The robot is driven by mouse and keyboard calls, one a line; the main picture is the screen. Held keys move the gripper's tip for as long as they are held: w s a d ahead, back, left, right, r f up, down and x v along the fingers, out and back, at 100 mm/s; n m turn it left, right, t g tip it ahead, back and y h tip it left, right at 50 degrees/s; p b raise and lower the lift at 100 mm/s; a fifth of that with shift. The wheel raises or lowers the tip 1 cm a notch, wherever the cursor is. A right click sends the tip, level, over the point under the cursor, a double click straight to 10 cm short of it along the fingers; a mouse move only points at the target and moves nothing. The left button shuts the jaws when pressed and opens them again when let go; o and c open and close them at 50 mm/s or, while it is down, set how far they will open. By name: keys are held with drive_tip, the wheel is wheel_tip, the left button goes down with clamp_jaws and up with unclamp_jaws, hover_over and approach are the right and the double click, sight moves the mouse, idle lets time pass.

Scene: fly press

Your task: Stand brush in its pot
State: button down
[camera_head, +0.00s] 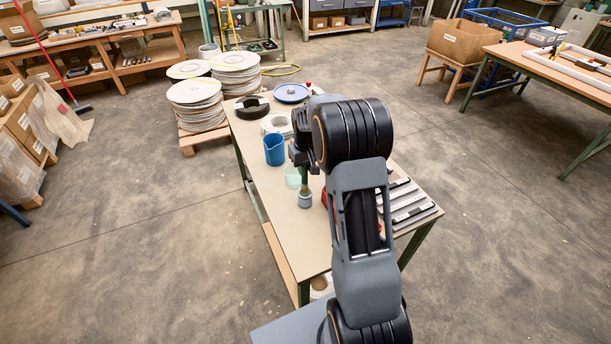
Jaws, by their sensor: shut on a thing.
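My gripper (303,168) is over the table, left of my arm, its jaws shut on the upper part of a brush (304,187). The brush points down and looks roughly upright, with a green upper part and a tan lower part. A small grey-blue pot (305,201) is directly below, in line with it. The brush's lower end meets or overlaps the pot's mouth in the head view. I cannot tell how deep it sits or whether it touches the bottom. The brush's top is hidden by the gripper.
On the table (315,255), a pale green cup (292,178) stands close behind the pot, and a blue jug (274,150) farther back left. A red thing (324,198) is partly hidden by my arm. Grey bars (408,203) lie right. The table's front left is clear.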

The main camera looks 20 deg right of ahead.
sight(306, 191)
drive_tip(key=shift+f, duration=1.85)
drive_tip(key=shift+f, duration=0.2)
drive_tip(key=c, duration=1)
unclamp_jaws()
